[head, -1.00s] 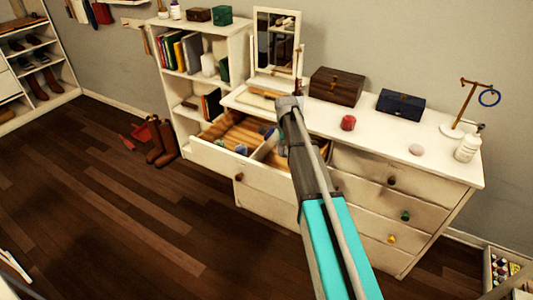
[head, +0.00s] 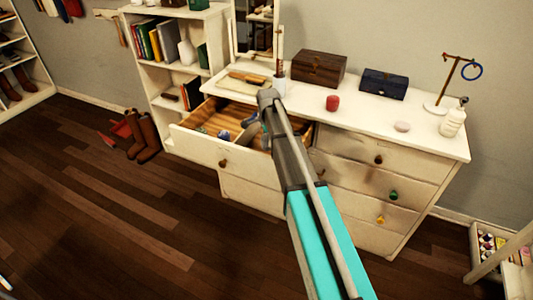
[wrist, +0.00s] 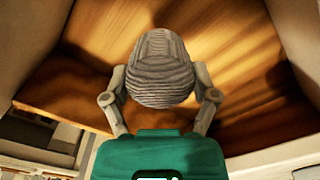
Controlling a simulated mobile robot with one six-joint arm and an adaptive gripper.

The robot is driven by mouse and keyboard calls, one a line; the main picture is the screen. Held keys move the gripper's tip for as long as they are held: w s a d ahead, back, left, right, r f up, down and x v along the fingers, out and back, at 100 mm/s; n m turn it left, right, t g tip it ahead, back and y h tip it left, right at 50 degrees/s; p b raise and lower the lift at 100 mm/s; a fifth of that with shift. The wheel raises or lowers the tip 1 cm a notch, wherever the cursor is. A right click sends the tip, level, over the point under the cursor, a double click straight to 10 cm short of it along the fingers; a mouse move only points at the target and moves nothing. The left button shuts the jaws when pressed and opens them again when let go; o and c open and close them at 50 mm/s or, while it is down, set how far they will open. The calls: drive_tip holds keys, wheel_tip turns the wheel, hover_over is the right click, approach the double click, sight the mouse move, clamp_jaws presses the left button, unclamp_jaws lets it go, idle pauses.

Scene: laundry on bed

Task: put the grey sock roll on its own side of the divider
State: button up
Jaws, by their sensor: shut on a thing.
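The grey sock roll (wrist: 162,68), ribbed and rounded, is between the two grey fingers of my gripper (wrist: 160,95) in the wrist view. My gripper is shut on it, over a brown wooden drawer floor (wrist: 255,75). In the head view my gripper (head: 252,128) points down into the open top-left drawer (head: 200,146) of the white dresser, and my arm hides part of the drawer. I cannot clearly make out the roll there. Whether the roll touches the floor is unclear.
Small bluish items (head: 224,135) lie in the drawer's left part. Brown boots (head: 143,136) stand on the floor at left.

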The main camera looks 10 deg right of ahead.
sight(268, 148)
drive_tip(key=shift+f+b, duration=0.3)
drive_tip(key=shift+f, duration=0.35)
drive_tip(key=shift+f+b, duration=1.85)
drive_tip(key=shift+b, duration=0.05)
drive_tip(key=shift+f, duration=0.15)
drive_tip(key=o, duration=1.1)
wheel_tip(268, 148, up, 12)
drive_tip(key=p, duration=1.2)
drive_tip(key=shift+r, duration=0.2)
